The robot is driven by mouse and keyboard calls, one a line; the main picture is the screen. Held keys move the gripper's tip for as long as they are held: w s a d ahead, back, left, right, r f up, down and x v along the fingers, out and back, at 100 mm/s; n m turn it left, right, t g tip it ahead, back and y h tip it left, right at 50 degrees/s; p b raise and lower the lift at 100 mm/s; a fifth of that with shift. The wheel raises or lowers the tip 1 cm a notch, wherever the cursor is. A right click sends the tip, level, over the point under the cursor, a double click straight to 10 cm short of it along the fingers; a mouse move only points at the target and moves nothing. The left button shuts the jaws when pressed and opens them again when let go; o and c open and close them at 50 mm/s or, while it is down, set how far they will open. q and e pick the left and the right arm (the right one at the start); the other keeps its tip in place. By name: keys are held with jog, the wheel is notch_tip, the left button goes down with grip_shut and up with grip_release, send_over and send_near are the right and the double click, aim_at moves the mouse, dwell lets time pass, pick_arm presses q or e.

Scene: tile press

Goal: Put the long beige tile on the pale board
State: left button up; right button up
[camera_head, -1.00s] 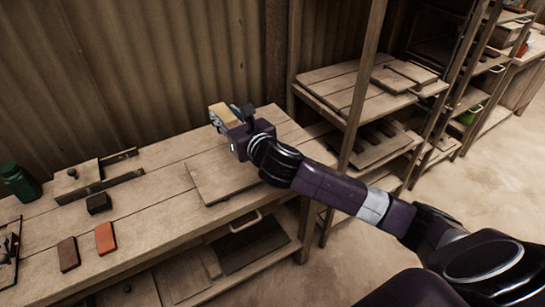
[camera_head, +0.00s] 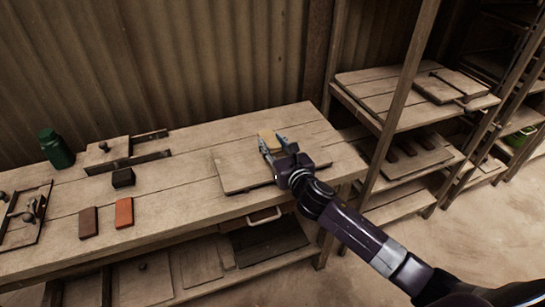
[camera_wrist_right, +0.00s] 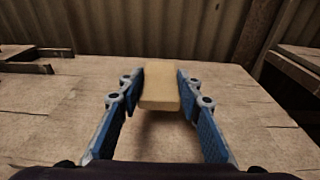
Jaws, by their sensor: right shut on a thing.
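The long beige tile (camera_head: 267,138) is between the fingers of my right gripper (camera_head: 272,145), which is shut on it. In the right wrist view the tile (camera_wrist_right: 160,88) lies lengthwise between the two blue finger pads of the gripper (camera_wrist_right: 160,92), with a shadow below its near end. The pale board (camera_head: 232,172) lies on the right part of the workbench, and the tile is over it. I cannot tell whether the tile touches the board. My left gripper does not show.
On the workbench (camera_head: 185,205) are a red tile (camera_head: 124,212), a dark brown tile (camera_head: 88,222), a black block (camera_head: 123,177), a green bottle (camera_head: 56,149) and a wooden press frame (camera_head: 107,154). A wooden shelf rack (camera_head: 385,90) stands at the right.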

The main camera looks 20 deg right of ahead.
aim_at(273, 155)
jog(key=shift+f+b, duration=0.5)
jog(key=shift+f, duration=1.8)
jog(key=shift+f, duration=0.15)
jog(key=o, duration=1.2)
jog(key=s, duration=0.4)
jog(key=s+r, duration=0.1)
jog(key=s, duration=0.3)
jog(key=s+r, duration=0.1)
jog(key=s, duration=0.3)
jog(key=shift+d+r, duration=0.1)
jog(key=shift+d, duration=0.2)
